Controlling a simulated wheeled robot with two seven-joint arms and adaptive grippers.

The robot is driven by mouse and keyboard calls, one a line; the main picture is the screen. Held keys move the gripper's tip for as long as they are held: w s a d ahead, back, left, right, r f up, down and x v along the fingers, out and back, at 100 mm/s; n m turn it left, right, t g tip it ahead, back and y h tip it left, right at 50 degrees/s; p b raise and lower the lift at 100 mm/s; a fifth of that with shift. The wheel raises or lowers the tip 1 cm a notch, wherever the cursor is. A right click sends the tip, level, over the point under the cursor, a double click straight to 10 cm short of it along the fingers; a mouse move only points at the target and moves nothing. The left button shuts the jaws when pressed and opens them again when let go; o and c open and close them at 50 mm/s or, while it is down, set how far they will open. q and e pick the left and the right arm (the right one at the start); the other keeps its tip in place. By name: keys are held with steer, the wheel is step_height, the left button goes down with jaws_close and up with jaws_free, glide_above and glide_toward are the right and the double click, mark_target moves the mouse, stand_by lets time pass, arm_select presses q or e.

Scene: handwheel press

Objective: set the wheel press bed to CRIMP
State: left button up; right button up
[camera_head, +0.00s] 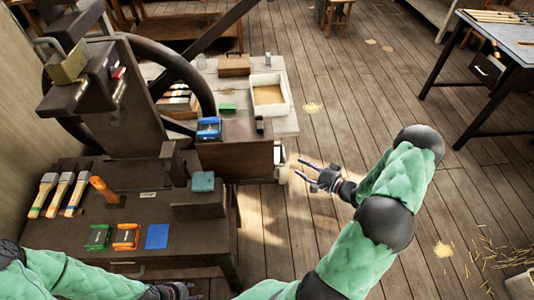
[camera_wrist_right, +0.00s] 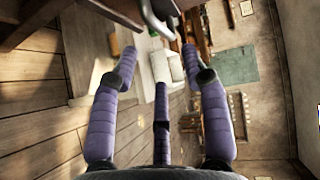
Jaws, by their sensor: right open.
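The dark wheel press (camera_head: 120,100) stands at the left on a dark bench, with a large black handwheel (camera_head: 178,65) behind its frame. A brown box-like part (camera_head: 235,150) reaches right from the press, with a pale fitting (camera_head: 281,158) at its right end. My right gripper (camera_head: 306,172) is open and empty, just right of that end, fingers pointing left. In the right wrist view, a grey curved metal bar (camera_wrist_right: 158,25) shows beyond the spread purple fingers. My left gripper (camera_head: 175,291) is at the bottom edge, partly cut off. No CRIMP marking is readable.
Brushes (camera_head: 62,194), an orange-handled tool (camera_head: 103,188), green and orange boxes and a blue pad (camera_head: 157,236) lie on the bench (camera_head: 180,258). A pale table with a white tray (camera_head: 287,92) stands behind.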

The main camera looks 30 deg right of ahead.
mark_target(283, 156)
steer(key=b+x, duration=0.2)
steer(key=x, duration=0.8)
steer(key=shift+w+a+f, duration=0.1)
steer(key=shift+w, duration=0.05)
jaws_close()
